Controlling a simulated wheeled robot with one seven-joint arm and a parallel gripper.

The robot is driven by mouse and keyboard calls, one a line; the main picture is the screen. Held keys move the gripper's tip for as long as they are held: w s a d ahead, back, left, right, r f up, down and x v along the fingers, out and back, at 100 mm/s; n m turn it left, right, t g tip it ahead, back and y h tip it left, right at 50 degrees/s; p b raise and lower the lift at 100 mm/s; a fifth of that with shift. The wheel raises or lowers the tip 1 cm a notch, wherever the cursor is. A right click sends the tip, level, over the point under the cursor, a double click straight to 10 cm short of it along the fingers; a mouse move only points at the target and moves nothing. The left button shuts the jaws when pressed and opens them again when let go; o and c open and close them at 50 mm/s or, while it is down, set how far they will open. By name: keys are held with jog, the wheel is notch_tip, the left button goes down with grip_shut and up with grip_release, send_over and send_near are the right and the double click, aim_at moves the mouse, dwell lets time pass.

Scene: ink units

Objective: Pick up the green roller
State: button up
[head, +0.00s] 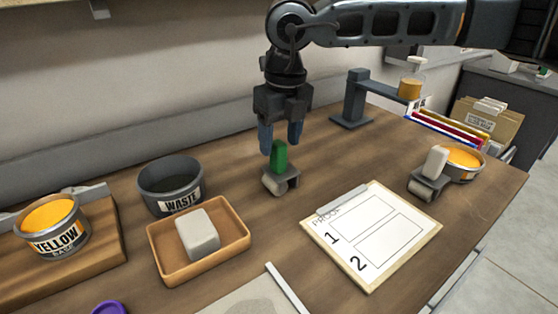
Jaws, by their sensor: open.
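The green roller (279,157) stands on the wooden table, its green handle pointing up and its pale roller end down in a dark grey frame. My gripper (280,142) is above it, pointing down, with its two blue fingertips apart. The top of the green handle appears between or just below the fingertips. I cannot tell from this one view whether the fingers touch it.
A dark WASTE tub (170,187) and a wooden tray (160,268) with a grey block stand left. A PROOF clipboard (385,257) lies right. A white-handled roller (433,165) stands by an orange-filled tub (464,160). A grey stand (352,100) is behind.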

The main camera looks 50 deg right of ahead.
aim_at(277, 154)
jog(key=shift+w+f+p, duration=0.2)
jog(key=shift+f, duration=1)
jog(key=shift+w+f+p, duration=0.15)
jog(key=shift+f+p, duration=0.05)
jog(key=shift+f, duration=0.95)
jog(key=shift+c, duration=0.4)
jog(key=c, duration=1)
jog(key=shift+r, duration=0.15)
jog(key=shift+r, duration=0.5)
notch_tip(277, 154, up, 3)
jog(key=shift+f+b, duration=0.15)
jog(key=shift+b, duration=0.3)
jog(key=s+r, duration=0.2)
jog(key=s, duration=0.2)
jog(key=s+r+b, duration=0.1)
jog(key=s+r, duration=0.1)
jog(key=s, duration=0.1)
jog(key=s+a+r+b, duration=0.1)
jog(key=s+r, duration=0.2)
jog(key=s, duration=0.1)
jog(key=shift+s, duration=0.35)
